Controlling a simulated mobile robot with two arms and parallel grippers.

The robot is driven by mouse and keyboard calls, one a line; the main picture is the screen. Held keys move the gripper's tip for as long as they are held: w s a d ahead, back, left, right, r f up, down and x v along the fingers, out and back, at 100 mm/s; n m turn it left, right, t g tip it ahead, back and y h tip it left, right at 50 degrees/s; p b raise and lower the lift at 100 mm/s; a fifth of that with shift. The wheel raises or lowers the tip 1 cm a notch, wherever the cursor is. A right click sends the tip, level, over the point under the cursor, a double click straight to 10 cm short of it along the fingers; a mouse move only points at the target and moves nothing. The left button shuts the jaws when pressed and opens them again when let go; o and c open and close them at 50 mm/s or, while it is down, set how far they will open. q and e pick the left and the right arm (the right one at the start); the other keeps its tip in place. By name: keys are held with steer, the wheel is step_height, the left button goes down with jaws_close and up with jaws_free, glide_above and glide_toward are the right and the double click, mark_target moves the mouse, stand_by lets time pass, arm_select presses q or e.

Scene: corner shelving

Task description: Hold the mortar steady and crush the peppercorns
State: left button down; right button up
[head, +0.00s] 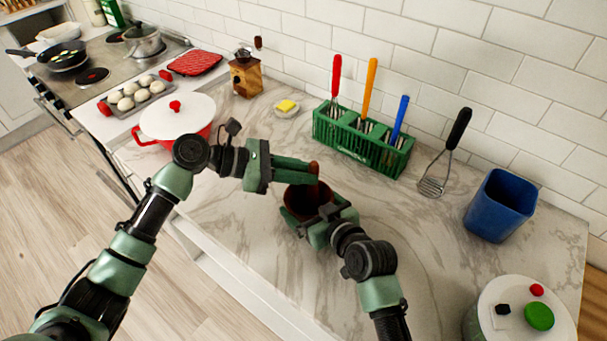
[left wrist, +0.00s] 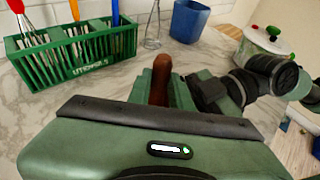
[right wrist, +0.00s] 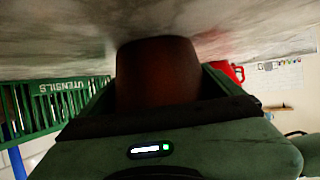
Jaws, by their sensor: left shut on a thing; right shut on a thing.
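The dark reddish-brown mortar (head: 305,200) stands on the marble counter. My right gripper (head: 312,212) is shut on the mortar from the near side; in the right wrist view the mortar (right wrist: 158,72) sits between its fingers. A brown wooden pestle (head: 314,175) stands up above the mortar's mouth. My left gripper (head: 305,170) is shut on the pestle just above the mortar; the left wrist view shows the pestle (left wrist: 160,84) between its fingers. The pestle's lower end and any peppercorns are hidden.
A green utensil holder (head: 360,150) with red, orange and blue handled tools stands behind the mortar. A masher (head: 440,165) and blue container (head: 500,205) are to the right. A red pot (head: 177,118) stands left.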

arm_select(q)
steer(key=shift+r, duration=0.4)
arm_select(e)
steer(key=shift+r, duration=0.1)
arm_select(q)
steer(key=shift+r, duration=0.1)
step_height(320, 180, up, 6)
stand_by(0.4)
steer(key=shift+r, duration=0.1)
arm_select(e)
steer(key=o, duration=1.1)
steer(key=v, duration=1.1)
steer(key=shift+s+d, duration=0.1)
steer(key=shift+s, duration=0.05)
steer(key=shift+s+d+r, duration=0.1)
steer(key=shift+s+d, duration=0.05)
steer(key=shift+s, duration=0.15)
